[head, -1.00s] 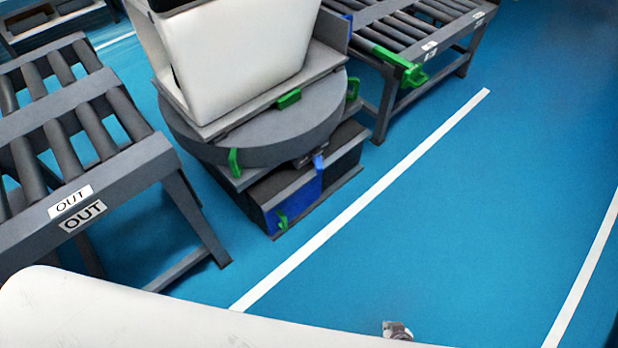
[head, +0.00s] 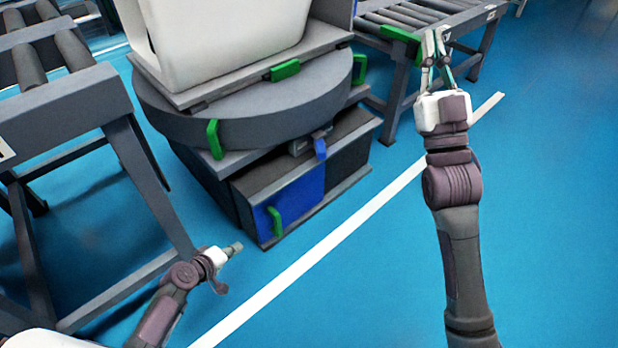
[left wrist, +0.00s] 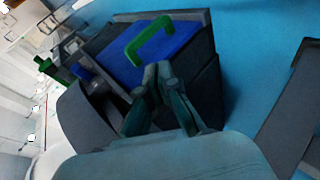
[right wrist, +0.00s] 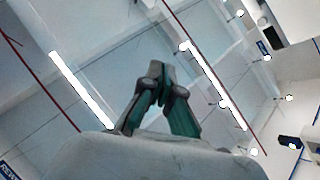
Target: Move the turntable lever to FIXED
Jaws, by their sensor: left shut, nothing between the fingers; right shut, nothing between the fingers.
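The round grey turntable (head: 260,105) stands in the middle of the head view, bearing a white toilet body. A small blue lever (head: 320,148) hangs below its rim at the front right, probably the turntable lever; no FIXED label is readable. A blue panel with a green handle (head: 275,220) is in the base below, and this handle (left wrist: 150,40) also shows in the left wrist view. My left gripper (head: 237,247) is shut and empty, low in front of the base and apart from it. My right gripper (head: 437,36) is shut, empty and raised, pointing upward.
The OUT roller conveyor (head: 75,95) stands left of the turntable. Another roller conveyor (head: 450,22) with a green handle (head: 400,34) stands behind my right gripper in the picture. The blue floor (head: 350,290) in front is clear, crossed by a white line.

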